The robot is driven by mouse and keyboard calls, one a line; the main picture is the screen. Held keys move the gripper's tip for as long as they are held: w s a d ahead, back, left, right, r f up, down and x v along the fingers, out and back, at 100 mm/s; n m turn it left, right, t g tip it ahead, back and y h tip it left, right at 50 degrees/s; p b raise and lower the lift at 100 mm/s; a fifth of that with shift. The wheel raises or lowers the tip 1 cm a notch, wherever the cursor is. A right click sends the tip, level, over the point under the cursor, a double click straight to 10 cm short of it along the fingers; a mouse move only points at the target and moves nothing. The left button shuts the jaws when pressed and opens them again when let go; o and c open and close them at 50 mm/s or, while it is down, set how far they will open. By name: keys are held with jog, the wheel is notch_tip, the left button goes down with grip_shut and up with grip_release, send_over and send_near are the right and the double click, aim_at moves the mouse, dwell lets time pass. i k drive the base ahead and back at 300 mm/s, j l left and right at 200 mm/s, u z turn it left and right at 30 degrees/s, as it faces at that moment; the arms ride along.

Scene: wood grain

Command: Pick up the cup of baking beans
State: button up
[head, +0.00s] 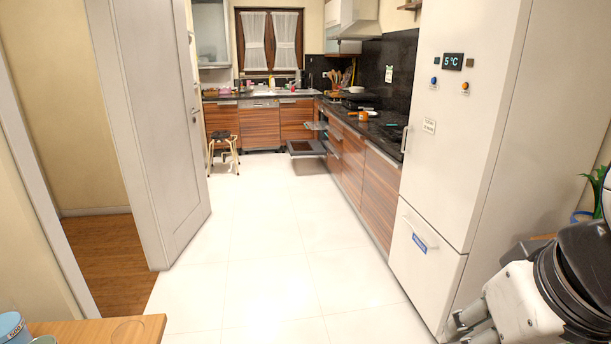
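I cannot make out a cup of baking beans for sure. A small orange cup-like vessel (362,115) stands on the dark counter at the right, too far off to show its contents. A blue container (12,327) is cut off at the bottom left, on the wooden surface. Part of my arm shows at the lower right, with grey finger-like pieces (470,322) at its end, beside the fridge and far from the counter. I cannot tell whether these pieces are open or shut, and nothing is visibly held.
A wooden tabletop (110,331) edges the bottom left. A tall white fridge (455,150) stands close on the right, a grey door (160,130) on the left. White floor (265,240) is clear between them.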

aim_at(364, 116)
jog(key=i, duration=3.8)
jog(key=i+j+z, duration=0.15)
jog(key=i, duration=0.35)
jog(key=i+j+z, duration=0.2)
jog(key=i, duration=0.3)
jog(key=i+j+z, duration=0.15)
jog(key=i, duration=0.3)
jog(key=i+j+z, duration=0.2)
jog(key=i+j, duration=0.15)
jog(key=i+j+z, duration=0.25)
jog(key=i+j, duration=0.15)
jog(key=j, duration=0.15)
jog(key=i+j+z, duration=0.15)
jog(key=j, duration=0.2)
jog(key=i+j+z, duration=0.25)
jog(key=j, duration=0.45)
jog(key=i+j+z, duration=0.15)
jog(key=i+j, duration=0.1)
jog(key=j, duration=0.1)
